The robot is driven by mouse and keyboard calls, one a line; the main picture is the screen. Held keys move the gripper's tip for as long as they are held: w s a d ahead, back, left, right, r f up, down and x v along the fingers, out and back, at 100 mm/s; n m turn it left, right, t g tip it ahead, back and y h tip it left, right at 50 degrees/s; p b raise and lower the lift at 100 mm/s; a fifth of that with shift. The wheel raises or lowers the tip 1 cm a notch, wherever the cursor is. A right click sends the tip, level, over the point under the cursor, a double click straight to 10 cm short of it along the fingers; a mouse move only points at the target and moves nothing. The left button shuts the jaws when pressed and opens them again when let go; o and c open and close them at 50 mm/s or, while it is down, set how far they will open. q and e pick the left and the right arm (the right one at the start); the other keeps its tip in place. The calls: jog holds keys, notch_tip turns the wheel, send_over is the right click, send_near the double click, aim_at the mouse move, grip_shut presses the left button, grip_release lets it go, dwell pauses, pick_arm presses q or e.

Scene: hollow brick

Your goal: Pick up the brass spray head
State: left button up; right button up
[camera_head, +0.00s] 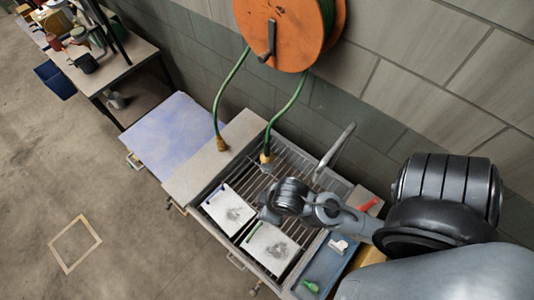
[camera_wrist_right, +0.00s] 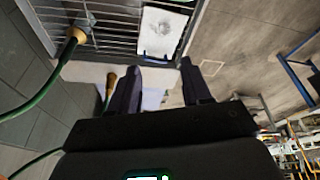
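Two green hose ends carry brass-coloured fittings. One fitting (camera_head: 222,145) stands on the pale counter left of the slatted grate; it also shows in the right wrist view (camera_wrist_right: 110,79), just left of my fingers and partly hidden. The other fitting (camera_head: 266,157) is at the grate's back edge; it also shows in the right wrist view (camera_wrist_right: 78,35). I cannot tell for sure which is the spray head. My right gripper (camera_wrist_right: 161,66) is open, fingers apart, with nothing seen held between them. In the head view its arm reaches in from the right over the grate. My left gripper is not in view.
An orange hose reel (camera_head: 283,28) hangs on the block wall. Two white plates (camera_head: 228,208) lie on the grate (camera_head: 293,166). A blue tray (camera_head: 325,266) with small items is at the front right. A bluish board (camera_head: 172,137) lies left. A cluttered bench (camera_head: 128,68) stands farther left.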

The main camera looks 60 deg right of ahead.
jog(key=shift+o, duration=0.6)
jog(key=shift+a, duration=0.1)
